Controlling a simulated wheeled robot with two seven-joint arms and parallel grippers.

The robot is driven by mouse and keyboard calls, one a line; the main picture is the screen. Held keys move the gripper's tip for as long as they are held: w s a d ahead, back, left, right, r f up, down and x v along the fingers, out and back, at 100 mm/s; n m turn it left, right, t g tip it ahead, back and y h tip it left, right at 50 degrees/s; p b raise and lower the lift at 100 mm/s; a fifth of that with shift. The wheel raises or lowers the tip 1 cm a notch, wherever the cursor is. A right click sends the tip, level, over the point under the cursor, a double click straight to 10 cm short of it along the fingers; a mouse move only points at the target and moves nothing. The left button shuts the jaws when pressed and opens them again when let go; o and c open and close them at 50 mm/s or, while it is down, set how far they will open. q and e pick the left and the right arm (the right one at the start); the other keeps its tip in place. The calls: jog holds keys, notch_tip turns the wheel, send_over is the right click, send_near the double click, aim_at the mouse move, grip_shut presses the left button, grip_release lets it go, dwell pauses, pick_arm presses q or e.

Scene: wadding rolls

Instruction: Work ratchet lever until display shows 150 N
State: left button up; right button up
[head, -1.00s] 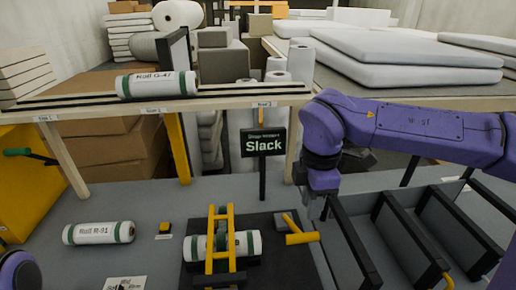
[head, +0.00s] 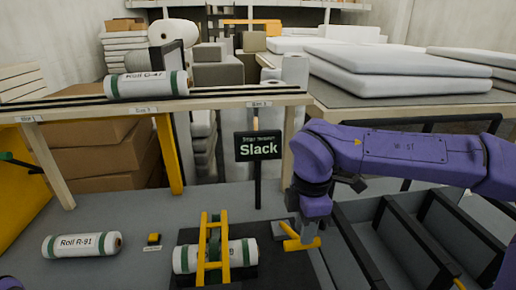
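The display sign (head: 258,146) stands on a post behind the work mat and reads "Slack". A white roll with green bands (head: 237,252) lies in the yellow strap frame (head: 213,245) on the dark mat. The yellow ratchet lever (head: 296,244) sits just right of that roll, beside a grey block (head: 283,229). My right gripper (head: 309,235) points down at the lever's handle, its fingers overlapping it in the picture. Whether they are closed on it is hard to see. My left gripper is out of view.
Roll R-91 (head: 82,244) lies at left, near a small yellow-and-black block (head: 153,239). Roll G-47 (head: 147,85) rests on the raised rail shelf (head: 214,101). Dark divided bins (head: 385,235) stand at right. The grey surface (head: 130,210) between the left roll and shelf is clear.

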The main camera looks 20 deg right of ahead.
jog(key=shift+f+b, duration=1.65)
jog(key=shift+f, duration=0.1)
jog(key=shift+r, duration=0.1)
jog(key=s+f+b, duration=0.3)
jog(key=f+b, duration=0.4)
jog(key=shift+a, duration=0.35)
jog(key=w+r+p, duration=0.1)
jog(key=r+p, duration=0.1)
jog(key=r, duration=0.1)
jog(key=w+r+p, duration=0.1)
jog(key=r+p, duration=0.2)
jog(key=r, duration=0.1)
jog(key=r+p, duration=0.3)
jog(key=shift+w+d+r, duration=0.2)
jog(key=shift+w+d, duration=0.15)
jog(key=shift+w, duration=0.05)
jog(key=shift+w, duration=0.1)
